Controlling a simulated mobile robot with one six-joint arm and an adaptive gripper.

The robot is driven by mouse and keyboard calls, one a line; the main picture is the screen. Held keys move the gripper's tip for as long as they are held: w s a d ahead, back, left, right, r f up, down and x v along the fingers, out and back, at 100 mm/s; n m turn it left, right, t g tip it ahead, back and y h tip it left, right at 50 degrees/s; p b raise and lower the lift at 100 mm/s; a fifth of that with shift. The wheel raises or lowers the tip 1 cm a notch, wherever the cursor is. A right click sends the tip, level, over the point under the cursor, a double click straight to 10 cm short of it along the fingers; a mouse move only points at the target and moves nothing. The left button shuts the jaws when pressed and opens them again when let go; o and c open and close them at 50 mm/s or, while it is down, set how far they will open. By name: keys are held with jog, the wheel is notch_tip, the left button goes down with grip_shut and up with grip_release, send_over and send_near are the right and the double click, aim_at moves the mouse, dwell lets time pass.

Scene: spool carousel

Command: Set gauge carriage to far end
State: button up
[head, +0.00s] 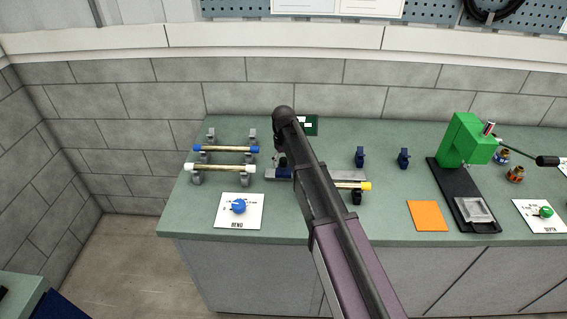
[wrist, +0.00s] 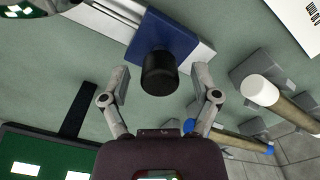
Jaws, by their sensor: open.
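The gauge carriage is a blue block (wrist: 165,40) with a black round knob (wrist: 158,75), seated on a pale metal rail (wrist: 113,20) in the wrist view. In the head view the carriage (head: 285,168) shows near the left end of the rail (head: 271,174), and my arm hides the rail's middle. My gripper (wrist: 161,78) is open, with one finger on each side of the knob. Gaps show between the fingers and the knob. My arm largely hides the gripper in the head view.
Left of the rail, rods with blue (head: 254,149) and white (head: 190,167) ends lie on grey stands. A BEND dial card (head: 240,221) lies in front. A dark green panel (head: 311,125) stands behind. Blue clamps (head: 360,156) and a green press (head: 462,140) stand to the right.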

grip_shut()
dwell(0.3)
